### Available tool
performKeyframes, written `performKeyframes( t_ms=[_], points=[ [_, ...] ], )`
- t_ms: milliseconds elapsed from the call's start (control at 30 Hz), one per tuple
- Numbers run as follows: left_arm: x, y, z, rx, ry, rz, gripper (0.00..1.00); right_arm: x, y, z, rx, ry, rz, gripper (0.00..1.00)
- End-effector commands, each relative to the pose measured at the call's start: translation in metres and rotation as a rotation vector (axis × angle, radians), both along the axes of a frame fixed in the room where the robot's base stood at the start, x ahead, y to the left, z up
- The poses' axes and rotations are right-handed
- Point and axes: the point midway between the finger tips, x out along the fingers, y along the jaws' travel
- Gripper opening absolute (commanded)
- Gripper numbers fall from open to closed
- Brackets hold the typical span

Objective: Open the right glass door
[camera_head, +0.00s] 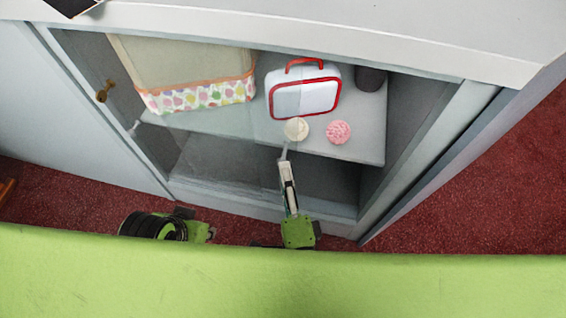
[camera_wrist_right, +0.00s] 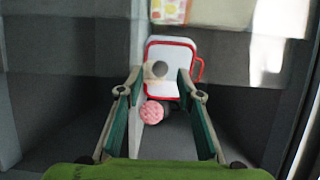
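The cabinet (camera_head: 380,20) has a faint clear glass pane (camera_head: 225,125) over its left and middle part. The pane's vertical edge shows near the middle. I cannot clearly make out glass over the right part, so how far the right door stands open I cannot tell. My right gripper (camera_head: 284,153) points into the cabinet front near that edge, just below a round cream disc (camera_head: 297,130). In the right wrist view its two fingers (camera_wrist_right: 158,78) are apart with nothing visibly held between them. Whether they touch the door is unclear. My left gripper's fingers are not visible.
A white case with red trim (camera_head: 305,95), a pink round item (camera_head: 339,132), a dark canister (camera_head: 370,79) and a patterned fabric bag (camera_head: 200,92) sit on the shelf. A brass knob (camera_head: 105,90) is at the left. Red carpet (camera_head: 480,200) lies clear at the right.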

Motion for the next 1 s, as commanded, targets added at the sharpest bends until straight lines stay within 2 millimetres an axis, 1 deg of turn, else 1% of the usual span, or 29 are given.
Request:
performKeyframes(
  t_ms=[33, 200, 300, 400, 533, 1000],
  points=[
    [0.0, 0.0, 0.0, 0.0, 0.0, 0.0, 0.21, -0.013, -0.003, -0.002, -0.002, 0.005, 0.002, 0.34],
    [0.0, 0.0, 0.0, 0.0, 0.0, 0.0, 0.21, -0.046, -0.01, -0.001, -0.001, 0.004, 0.002, 0.34],
    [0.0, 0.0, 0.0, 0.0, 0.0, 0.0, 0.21, -0.06, -0.014, -0.001, -0.002, 0.003, 0.002, 0.34],
    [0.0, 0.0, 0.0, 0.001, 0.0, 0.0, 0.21, -0.069, -0.016, 0.0, 0.0, 0.001, 0.001, 0.34],
    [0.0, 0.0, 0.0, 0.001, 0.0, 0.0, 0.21, -0.073, -0.017, 0.0, 0.0, 0.0, 0.0, 0.34],
    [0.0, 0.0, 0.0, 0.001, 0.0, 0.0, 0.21, -0.073, -0.017, 0.0, 0.0, 0.0, 0.0, 0.34]
  ],
)
